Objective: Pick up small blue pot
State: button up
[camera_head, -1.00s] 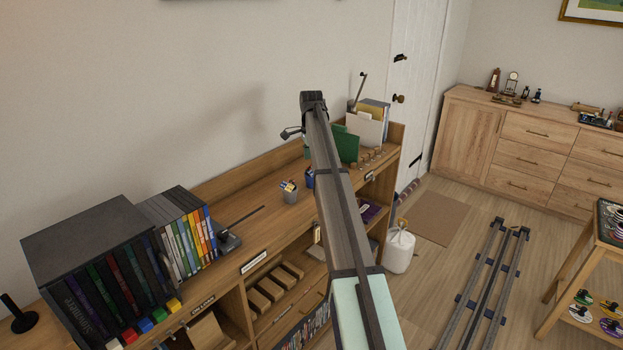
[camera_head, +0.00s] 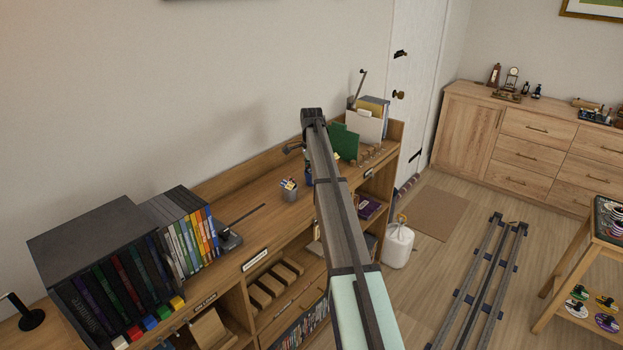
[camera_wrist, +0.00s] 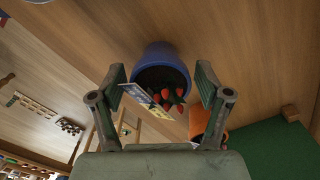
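The small blue pot (camera_wrist: 161,56) shows in the wrist view, with dark contents, red berry-like pieces and a printed card at its mouth. In the head view the blue pot (camera_head: 308,176) stands on the wooden desk top (camera_head: 262,209), partly hidden by my arm. My gripper (camera_wrist: 158,82) is open and empty, with one finger on each side of the pot's mouth in the wrist view. I cannot tell whether the fingers touch the pot. In the head view most of my gripper is hidden behind my arm.
An orange pot (camera_wrist: 207,121) and a green item (camera_wrist: 262,150) are close to the right finger. Green folders (camera_head: 344,143) stand further back. Desk space toward the DVD cases (camera_head: 185,235) is mostly clear.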

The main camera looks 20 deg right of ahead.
jog(key=c, duration=0.9)
